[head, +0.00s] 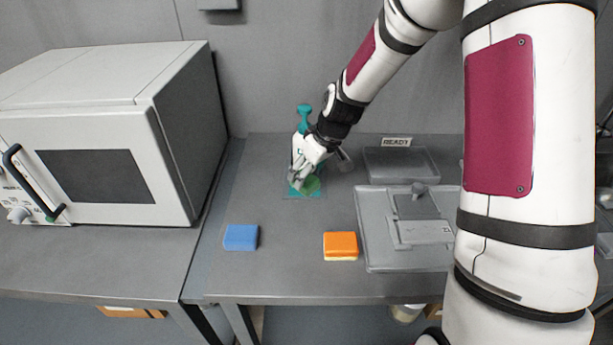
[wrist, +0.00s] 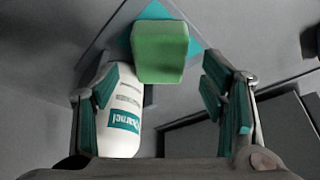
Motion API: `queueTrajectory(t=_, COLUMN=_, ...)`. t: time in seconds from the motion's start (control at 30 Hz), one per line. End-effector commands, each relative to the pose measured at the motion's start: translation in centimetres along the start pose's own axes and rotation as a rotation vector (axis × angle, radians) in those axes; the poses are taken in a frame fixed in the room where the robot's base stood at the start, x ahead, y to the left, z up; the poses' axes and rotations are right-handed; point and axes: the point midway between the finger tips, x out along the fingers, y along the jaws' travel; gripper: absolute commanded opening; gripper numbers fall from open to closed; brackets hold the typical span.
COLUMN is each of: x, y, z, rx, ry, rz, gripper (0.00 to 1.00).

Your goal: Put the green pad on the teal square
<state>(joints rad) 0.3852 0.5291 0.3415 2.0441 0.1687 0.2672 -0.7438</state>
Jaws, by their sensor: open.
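The green pad (wrist: 160,52) lies on the teal square (wrist: 124,44) in the wrist view, with teal corners showing on both sides of it. In the head view the green pad (head: 311,185) is partly hidden by my gripper (head: 300,180), and the teal square (head: 317,194) shows around it. My gripper (wrist: 165,105) is open. The pad is beyond its fingertips in the wrist view, and nothing is held between the fingers.
A white bottle with a teal top (head: 304,112) stands close beside my gripper; its body (wrist: 120,125) shows by the left finger. A blue pad (head: 241,237), an orange pad (head: 340,246) and a grey tray (head: 376,258) are nearer the front. A white oven (head: 110,135) stands left.

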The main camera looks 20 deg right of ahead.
Motion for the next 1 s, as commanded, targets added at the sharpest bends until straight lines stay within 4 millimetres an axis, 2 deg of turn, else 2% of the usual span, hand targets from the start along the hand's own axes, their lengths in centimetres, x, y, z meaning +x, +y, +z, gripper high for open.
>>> queueTrajectory(t=0.1, x=-2.8, y=0.2, z=0.0, rx=0.002, ry=0.004, rz=0.005, gripper=0.66)
queueTrajectory(t=0.3, x=-6.6, y=0.1, z=0.0, rx=0.000, ry=0.002, rz=0.004, gripper=0.66)
queueTrajectory(t=0.57, x=-9.0, y=0.0, z=0.0, rx=0.001, ry=0.000, rz=0.003, gripper=0.66)
queueTrajectory(t=0.67, x=-10.3, y=-0.7, z=0.1, rx=0.002, ry=-0.008, rz=0.015, gripper=0.66)
queueTrajectory(t=0.77, x=-12.8, y=-1.9, z=0.7, rx=0.012, ry=-0.023, rz=0.044, gripper=0.66)
queueTrajectory(t=0.83, x=-15.1, y=-3.2, z=1.4, rx=0.031, ry=-0.035, rz=0.071, gripper=0.66)
queueTrajectory(t=1.0, x=-21.0, y=-6.5, z=4.1, rx=0.103, ry=-0.049, rz=0.139, gripper=0.66)
